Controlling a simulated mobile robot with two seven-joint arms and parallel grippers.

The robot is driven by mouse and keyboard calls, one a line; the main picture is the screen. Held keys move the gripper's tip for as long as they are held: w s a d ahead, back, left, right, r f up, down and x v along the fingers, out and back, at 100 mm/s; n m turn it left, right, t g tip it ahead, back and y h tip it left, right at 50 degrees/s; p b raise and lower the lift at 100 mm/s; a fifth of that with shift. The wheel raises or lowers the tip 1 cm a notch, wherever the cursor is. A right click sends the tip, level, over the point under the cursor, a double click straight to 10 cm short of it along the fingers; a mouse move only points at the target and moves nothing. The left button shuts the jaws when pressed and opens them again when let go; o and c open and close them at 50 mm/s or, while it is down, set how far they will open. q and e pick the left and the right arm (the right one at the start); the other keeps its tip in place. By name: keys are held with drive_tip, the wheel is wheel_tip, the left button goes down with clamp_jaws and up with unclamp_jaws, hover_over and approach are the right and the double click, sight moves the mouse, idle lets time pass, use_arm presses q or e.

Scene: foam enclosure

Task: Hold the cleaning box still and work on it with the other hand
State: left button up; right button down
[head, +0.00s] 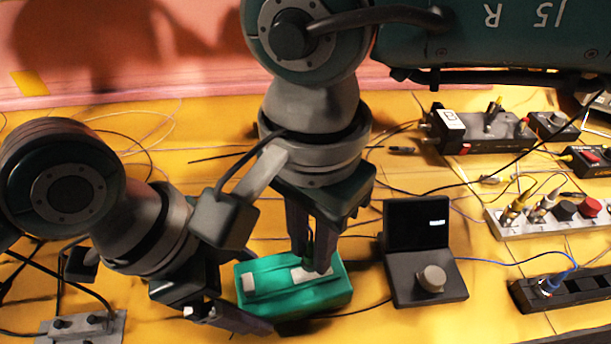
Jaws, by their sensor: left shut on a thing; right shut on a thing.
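The cleaning box (318,293) is a green box with light grey parts on its top, lying on the yellow table in the lower middle of the head view. My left gripper (254,290) comes in from the left and is shut on the box's left end; the exact contact is partly hidden. My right gripper (316,262) comes down from above and is shut at the light grey part on the right of the box's top. What lies between its fingertips is too small to make out.
A dark device with a screen and knob (430,277) stands close to the right of the box. A connector strip (550,215), a black strip (565,288) and a black box (478,130) lie further right. Loose cables cross the yellow table. A pink foam wall (120,60) stands behind.

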drive_tip(key=shift+f, duration=0.2)
drive_tip(key=shift+w+d, duration=0.2)
drive_tip(key=shift+d, duration=0.75)
idle(1.3)
drive_tip(key=shift+r, duration=0.1)
drive_tip(key=shift+r, duration=2.9)
use_arm(q)
drive_tip(key=o, duration=1.2)
